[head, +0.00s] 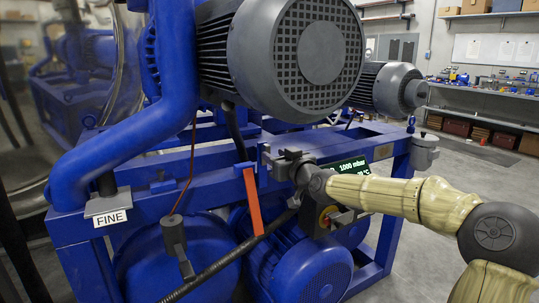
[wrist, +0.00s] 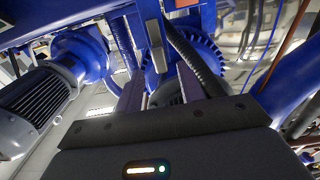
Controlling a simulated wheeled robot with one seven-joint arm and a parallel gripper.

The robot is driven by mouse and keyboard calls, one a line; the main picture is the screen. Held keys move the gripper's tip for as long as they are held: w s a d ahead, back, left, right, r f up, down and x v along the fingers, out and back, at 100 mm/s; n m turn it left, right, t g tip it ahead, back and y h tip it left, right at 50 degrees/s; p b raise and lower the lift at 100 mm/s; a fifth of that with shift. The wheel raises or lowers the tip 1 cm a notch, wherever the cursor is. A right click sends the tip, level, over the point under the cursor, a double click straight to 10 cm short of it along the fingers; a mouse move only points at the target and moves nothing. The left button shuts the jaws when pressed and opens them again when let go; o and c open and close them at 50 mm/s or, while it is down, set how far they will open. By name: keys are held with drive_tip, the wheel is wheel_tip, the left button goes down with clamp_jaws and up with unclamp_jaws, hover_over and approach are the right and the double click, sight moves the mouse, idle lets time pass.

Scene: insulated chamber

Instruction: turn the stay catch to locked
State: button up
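An orange-red flat strip (head: 253,202) hangs from the blue frame beam in the head view. It may be the stay catch, but I cannot tell, and no locked marking is legible. My gripper (head: 276,160) is just right of the strip's upper end, close to the beam, partly hidden by my wrist. In the wrist view the two fingers of my gripper (wrist: 158,92) stand apart with nothing clearly held between them.
A large grey motor (head: 295,45) overhangs my gripper. A lit display (head: 350,167) is just behind my wrist. Clear floor lies at right.

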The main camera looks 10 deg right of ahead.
sight(269, 151)
drive_tip(key=shift+x, duration=2.05)
clamp_jaws()
